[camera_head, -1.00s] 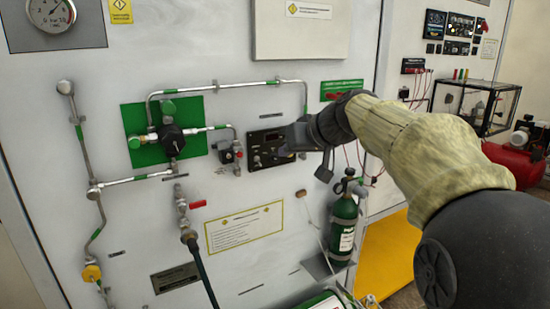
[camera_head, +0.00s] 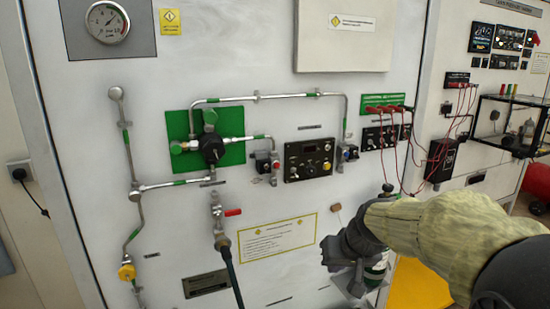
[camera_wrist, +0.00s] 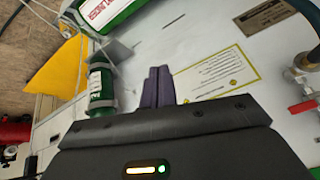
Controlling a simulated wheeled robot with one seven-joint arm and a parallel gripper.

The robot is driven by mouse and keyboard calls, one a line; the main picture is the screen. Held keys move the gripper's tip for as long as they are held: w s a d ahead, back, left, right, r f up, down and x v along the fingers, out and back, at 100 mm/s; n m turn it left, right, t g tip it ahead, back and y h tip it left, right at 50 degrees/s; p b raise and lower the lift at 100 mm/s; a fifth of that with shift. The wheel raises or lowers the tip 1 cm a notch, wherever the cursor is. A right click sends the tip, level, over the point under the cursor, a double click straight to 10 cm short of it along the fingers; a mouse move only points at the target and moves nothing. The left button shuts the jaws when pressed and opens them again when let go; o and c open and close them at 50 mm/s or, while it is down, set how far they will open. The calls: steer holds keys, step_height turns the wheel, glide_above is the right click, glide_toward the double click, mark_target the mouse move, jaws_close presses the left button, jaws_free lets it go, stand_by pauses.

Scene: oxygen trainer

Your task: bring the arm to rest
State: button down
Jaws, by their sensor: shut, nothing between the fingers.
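My gripper (camera_head: 340,268) is dark grey and shows in the head view at lower right, in front of the trainer's white panel (camera_head: 285,105). It is below the black switch panel (camera_head: 309,160) and partly covers the green cylinder (camera_head: 376,268). My arm, in a pale yellow-green sleeve, comes in from the right. In the wrist view the two fingers (camera_wrist: 158,84) lie side by side, shut and empty. The green cylinder (camera_wrist: 101,88) stands to their left in that view, and the yellow-bordered label (camera_wrist: 217,80) is to their right.
Green-banded pipes and a valve on a green plate (camera_head: 237,150) are on the panel's left. A red-handled valve (camera_head: 232,212) and dark hose (camera_head: 233,275) hang below. Red leads (camera_head: 403,150) and an open black-framed case (camera_head: 513,128) are at right.

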steer(key=s+d+f+g+h, duration=0.1)
steer(key=s+f+g+h, duration=0.15)
steer(key=s+f, duration=1.15)
step_height(320, 180, up, 15)
steer(key=p, duration=1.4)
steer(key=shift+s+f+m, duration=0.2)
steer(key=shift+s+m, duration=0.1)
steer(key=shift+s, duration=0.05)
steer(key=shift+d+g+y, duration=0.1)
steer(key=shift+g+y, duration=0.15)
steer(key=shift+d, duration=0.1)
